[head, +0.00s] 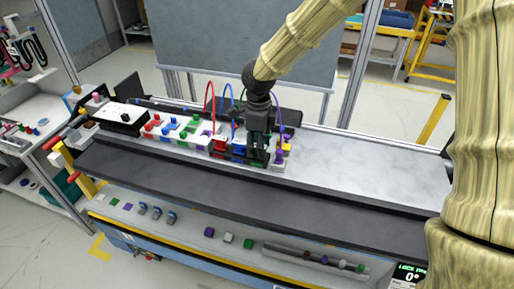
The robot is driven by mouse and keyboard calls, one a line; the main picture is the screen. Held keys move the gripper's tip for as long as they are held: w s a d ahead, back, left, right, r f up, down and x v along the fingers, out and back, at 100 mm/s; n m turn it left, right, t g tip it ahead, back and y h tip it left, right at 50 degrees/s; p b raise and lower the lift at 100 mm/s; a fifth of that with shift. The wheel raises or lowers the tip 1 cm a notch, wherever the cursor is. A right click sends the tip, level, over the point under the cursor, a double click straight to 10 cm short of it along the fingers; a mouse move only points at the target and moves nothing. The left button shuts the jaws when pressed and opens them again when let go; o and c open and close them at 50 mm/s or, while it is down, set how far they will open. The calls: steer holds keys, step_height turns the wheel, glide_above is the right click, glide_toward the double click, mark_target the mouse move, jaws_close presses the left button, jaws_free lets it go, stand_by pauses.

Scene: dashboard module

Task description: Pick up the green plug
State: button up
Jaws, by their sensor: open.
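My gripper (258,150) is open and points down over the right part of the module on the bench. Its fingers hide part of what is below them. Other small green pieces stand in the rack to the left, such as one green piece (182,134). I cannot tell from this view which is the green plug.
Red, blue and purple cables arch up beside my gripper. A red block (219,145) and a yellow piece (286,147) are close to it. A black box (120,117) stands at the left. The grey bench top (365,167) on the right is clear.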

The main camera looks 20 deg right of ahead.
steer(key=shift+w+d+f, duration=0.1)
steer(key=shift+w+f, duration=0.05)
steer(key=shift+s, duration=0.3)
steer(key=s, duration=0.1)
steer(key=s+r, duration=0.1)
steer(key=s, duration=0.1)
steer(key=shift+r, duration=0.1)
steer(key=shift+c, duration=0.4)
steer(key=shift+s+d+r, duration=0.1)
steer(key=shift+s+r, duration=0.1)
steer(key=shift+s, duration=0.05)
steer(key=c, duration=0.4)
steer(key=shift+w+f, duration=0.35)
steer(key=shift+w, duration=0.25)
steer(key=shift+w+f, duration=0.35)
steer(key=shift+w, duration=0.2)
jaws_close()
steer(key=shift+s+r, duration=0.25)
steer(key=shift+s, duration=0.1)
steer(key=shift+w+f, duration=0.1)
steer(key=shift+w, duration=0.15)
steer(key=shift+s+r+b, duration=0.15)
steer(key=shift+r+b, duration=0.35)
steer(key=shift+r, duration=0.4)
steer(key=shift+r+b, duration=0.4)
steer(key=shift+r, duration=0.5)
steer(key=s+d+r+b, duration=0.1)
steer(key=s+b, duration=0.3)
steer(key=s, duration=1.2)
steer(key=shift+r, duration=0.25)
